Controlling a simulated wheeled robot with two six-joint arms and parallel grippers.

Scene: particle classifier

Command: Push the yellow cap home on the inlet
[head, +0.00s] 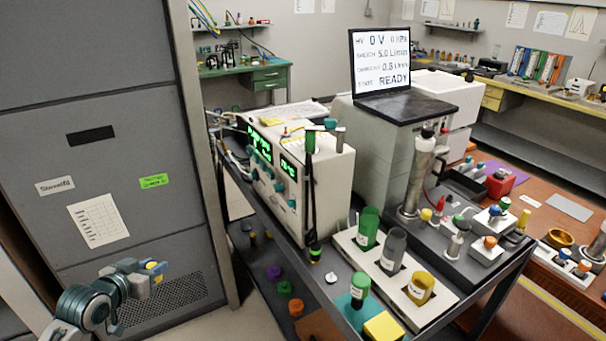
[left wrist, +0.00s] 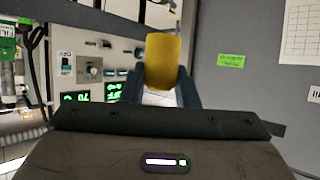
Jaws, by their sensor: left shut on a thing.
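My left gripper (head: 148,274) is at the lower left of the head view, in front of the grey cabinet. It is shut on the yellow cap (head: 155,266) and holds it in the air, well away from the bench. The left wrist view shows the cap (left wrist: 162,62) upright between the two dark fingers. I cannot tell which fitting is the inlet. My right gripper is not in view.
The grey cabinet (head: 90,140) is close behind my left gripper. A white instrument with green displays (head: 315,190) stands on the dark bench. A white rack (head: 395,290) holds green, grey and yellow cups. A laptop (head: 385,65) reads READY. Small capped parts crowd the bench's right side.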

